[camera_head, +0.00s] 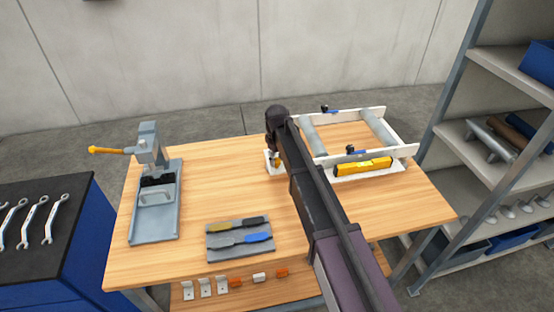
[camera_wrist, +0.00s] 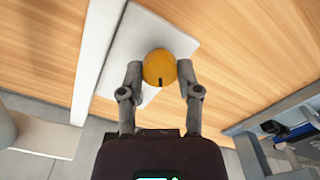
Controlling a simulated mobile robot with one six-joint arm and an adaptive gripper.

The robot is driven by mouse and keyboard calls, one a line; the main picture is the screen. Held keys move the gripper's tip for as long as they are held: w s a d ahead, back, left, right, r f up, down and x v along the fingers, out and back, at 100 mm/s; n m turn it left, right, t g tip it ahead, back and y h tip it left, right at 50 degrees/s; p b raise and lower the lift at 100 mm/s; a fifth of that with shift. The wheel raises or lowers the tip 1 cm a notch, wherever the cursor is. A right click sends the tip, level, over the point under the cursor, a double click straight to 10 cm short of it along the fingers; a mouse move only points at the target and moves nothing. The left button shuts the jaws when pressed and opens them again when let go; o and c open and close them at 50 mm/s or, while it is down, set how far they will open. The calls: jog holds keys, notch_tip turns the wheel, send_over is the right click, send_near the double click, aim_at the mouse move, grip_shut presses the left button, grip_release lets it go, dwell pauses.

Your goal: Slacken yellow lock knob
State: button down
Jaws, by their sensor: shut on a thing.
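The yellow lock knob (camera_wrist: 160,68) is round with a dark mark on its near side, and it shows between my fingers in the wrist view. It sits over a white plate (camera_wrist: 134,42) on the wooden bench. In the head view only a small part of the knob (camera_head: 276,161) shows beside my arm, above the white plate (camera_head: 270,168). My gripper (camera_wrist: 160,76) is shut on the knob, with one finger on each side of it. In the head view my arm hides most of the gripper.
A grey press (camera_head: 152,150) with an orange handle is at left. Shelving (camera_head: 500,135) stands at right.

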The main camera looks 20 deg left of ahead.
jog(key=n, duration=0.5)
jog(key=shift+n, duration=0.3)
jog(key=n, duration=0.4)
jog(key=shift+n, duration=0.4)
jog(key=shift+c, duration=1.5)
grip_release()
